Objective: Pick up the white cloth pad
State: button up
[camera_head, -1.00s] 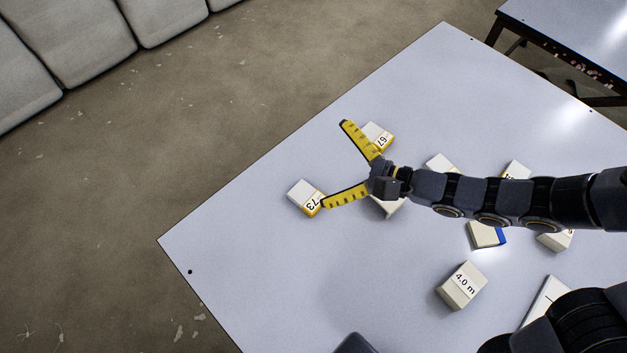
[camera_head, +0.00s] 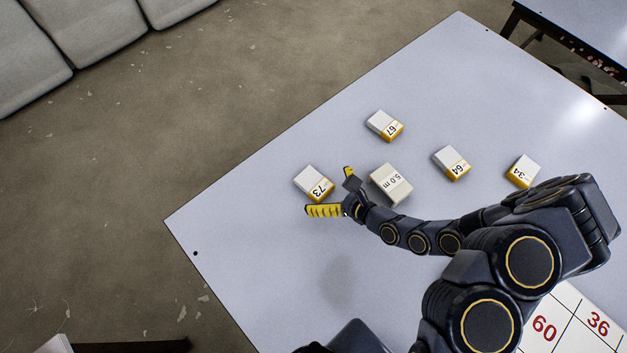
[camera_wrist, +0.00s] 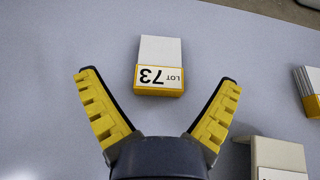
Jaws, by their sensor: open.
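Several white pads with yellow label bands lie on the table; I cannot tell which one the task means. The white pad marked 73 (camera_head: 314,180) lies nearest my gripper (camera_head: 328,191). In the wrist view this LOT 73 pad (camera_wrist: 160,58) lies flat just ahead, between the spread yellow fingers (camera_wrist: 156,82). My gripper is open and empty, and I see no contact with the pad. Other such pads are marked 67 (camera_head: 383,124), 64 (camera_head: 451,163) and 34 (camera_head: 523,170).
A beige block marked 5.0 m (camera_head: 390,184) lies close to the right of my gripper. It also shows at the lower right of the wrist view (camera_wrist: 277,155). A number card (camera_head: 570,322) lies at the lower right. The table (camera_head: 250,240) is clear on its left side.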

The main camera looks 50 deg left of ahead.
aim_at(315, 183)
jog(key=shift+f+x, duration=0.15)
jog(key=shift+x, duration=1.1)
jog(key=shift+f+x, duration=0.15)
jog(key=shift+x, duration=1.15)
jog(key=shift+d, duration=0.2)
jog(key=c, duration=1.2)
